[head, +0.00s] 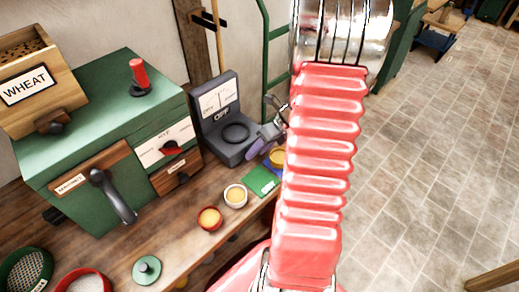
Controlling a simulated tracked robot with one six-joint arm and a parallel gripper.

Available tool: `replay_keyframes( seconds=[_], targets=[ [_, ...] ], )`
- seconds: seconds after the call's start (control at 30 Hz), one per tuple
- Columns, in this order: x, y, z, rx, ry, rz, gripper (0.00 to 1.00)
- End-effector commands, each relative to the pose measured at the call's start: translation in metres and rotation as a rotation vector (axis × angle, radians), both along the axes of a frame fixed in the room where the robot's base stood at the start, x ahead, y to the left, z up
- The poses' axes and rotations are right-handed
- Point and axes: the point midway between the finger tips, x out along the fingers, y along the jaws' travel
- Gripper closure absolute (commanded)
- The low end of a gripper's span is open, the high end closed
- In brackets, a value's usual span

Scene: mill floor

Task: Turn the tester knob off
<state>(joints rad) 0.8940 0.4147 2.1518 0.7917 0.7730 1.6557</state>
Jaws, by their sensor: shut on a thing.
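The tester (218,107) is a dark grey box with a white dial panel on its upright back and the word OFF below it. A dark round ring (236,133) sits on its base. My gripper (257,148), grey with purple fingers, is at the right side of the tester's base. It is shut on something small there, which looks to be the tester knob. The knob itself is hidden by the fingers, so its turn position cannot be seen.
A green mill with a red knob (139,73), a dark lever (113,196) and a wheat hopper (28,83) stands left. Small cups (235,196) and a green card (263,181) lie on the bench near my gripper.

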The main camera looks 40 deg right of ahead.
Motion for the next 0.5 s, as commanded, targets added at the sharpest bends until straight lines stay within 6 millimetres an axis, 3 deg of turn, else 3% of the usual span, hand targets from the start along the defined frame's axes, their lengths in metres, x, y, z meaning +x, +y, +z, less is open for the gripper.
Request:
replay_keyframes(
  seconds=[0.5],
  targets=[
    [0.0007, 0.0063, 0.0015, -0.272, -0.01, -0.001, 0.82]
  ],
)
